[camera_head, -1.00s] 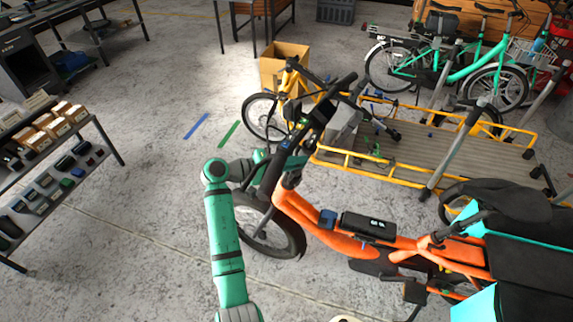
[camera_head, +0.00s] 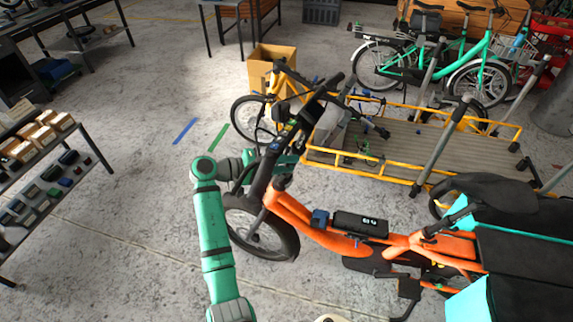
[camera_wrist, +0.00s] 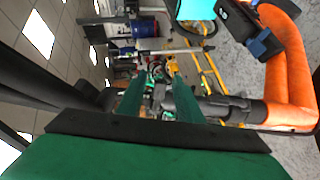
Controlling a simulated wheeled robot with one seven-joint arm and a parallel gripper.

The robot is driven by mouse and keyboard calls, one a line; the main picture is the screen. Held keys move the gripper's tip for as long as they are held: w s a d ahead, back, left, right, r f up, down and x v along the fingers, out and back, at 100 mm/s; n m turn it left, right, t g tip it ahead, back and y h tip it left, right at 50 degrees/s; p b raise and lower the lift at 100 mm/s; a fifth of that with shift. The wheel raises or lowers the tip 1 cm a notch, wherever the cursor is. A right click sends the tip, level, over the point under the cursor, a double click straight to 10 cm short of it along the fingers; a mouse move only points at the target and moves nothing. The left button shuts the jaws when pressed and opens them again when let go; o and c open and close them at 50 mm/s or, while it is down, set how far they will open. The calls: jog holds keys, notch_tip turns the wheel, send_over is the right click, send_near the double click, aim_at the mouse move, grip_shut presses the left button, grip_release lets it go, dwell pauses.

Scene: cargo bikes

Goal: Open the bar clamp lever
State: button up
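The orange cargo bike (camera_head: 300,215) stands in the middle of the head view, with its dark stem and handlebar (camera_head: 308,112) rising at its front. Dark and grey parts of the bike's stem (camera_wrist: 225,107) reach in at the right finger and show around the gap. I cannot tell whether the fingers touch them. The clamp lever itself is too small to make out for certain.
A yellow cargo bike (camera_head: 400,150) with a flat bed stands close behind. A cardboard box (camera_head: 268,68) and a green bike (camera_head: 450,65) are further back. A shelf of small boxes (camera_head: 85,150) is at the left. The floor between the shelf and the orange bike is clear.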

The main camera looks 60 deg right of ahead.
jog(key=v, duration=1.1)
